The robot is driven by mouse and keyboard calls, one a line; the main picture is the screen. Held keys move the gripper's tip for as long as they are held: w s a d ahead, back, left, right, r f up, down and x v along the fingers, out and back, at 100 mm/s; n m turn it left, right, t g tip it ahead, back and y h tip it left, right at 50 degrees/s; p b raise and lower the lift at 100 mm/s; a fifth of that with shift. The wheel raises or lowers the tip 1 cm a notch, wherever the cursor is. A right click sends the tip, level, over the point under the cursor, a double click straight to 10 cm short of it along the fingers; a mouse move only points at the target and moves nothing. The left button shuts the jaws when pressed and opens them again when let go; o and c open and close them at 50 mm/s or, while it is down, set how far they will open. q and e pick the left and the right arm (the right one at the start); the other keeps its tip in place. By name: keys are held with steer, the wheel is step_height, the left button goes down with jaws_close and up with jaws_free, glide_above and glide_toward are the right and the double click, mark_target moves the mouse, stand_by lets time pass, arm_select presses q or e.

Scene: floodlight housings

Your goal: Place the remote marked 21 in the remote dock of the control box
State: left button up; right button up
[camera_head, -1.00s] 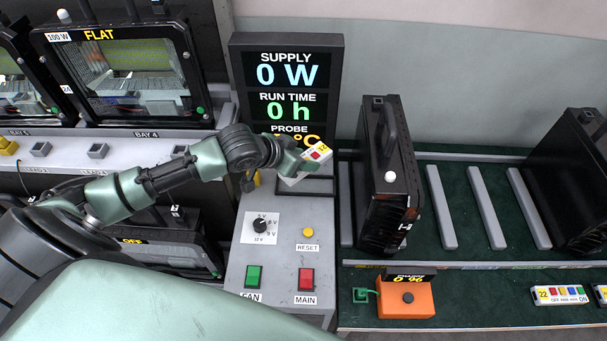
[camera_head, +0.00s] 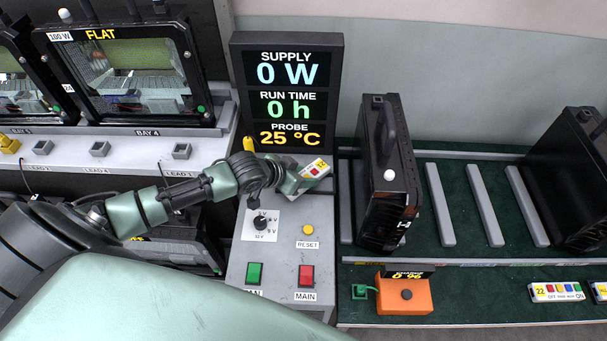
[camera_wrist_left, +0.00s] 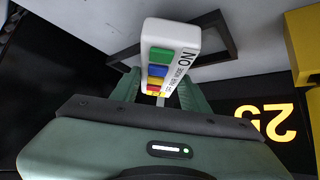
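A white remote (camera_head: 316,169) with colored buttons and a yellow end label is in my left gripper (camera_head: 300,176), over the back of the grey control box (camera_head: 282,268). Its label is too small to read surely. In the left wrist view the remote (camera_wrist_left: 170,42) stands out between the fingers, its green button and "ON" end farthest from the gripper. The left gripper (camera_wrist_left: 158,92) is shut on its labelled end. A dark rectangular frame on the box, apparently the remote dock (camera_wrist_left: 232,40), lies beyond the remote. The remote looks apart from it. My right gripper is not in view.
The display (camera_head: 288,90) stands behind the box, with a yellow piece (camera_head: 249,145) near its foot. A knob (camera_head: 260,223), green switch (camera_head: 254,274) and red switch (camera_head: 306,275) are on the box. A black floodlight (camera_head: 385,175) stands right. Remote 22 (camera_head: 556,292) lies front right.

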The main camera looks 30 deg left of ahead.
arm_select(q)
steer(key=o, duration=0.4)
steer(key=shift+r, duration=0.1)
steer(key=shift+b+v, duration=0.55)
steer(key=shift+v, duration=5.45)
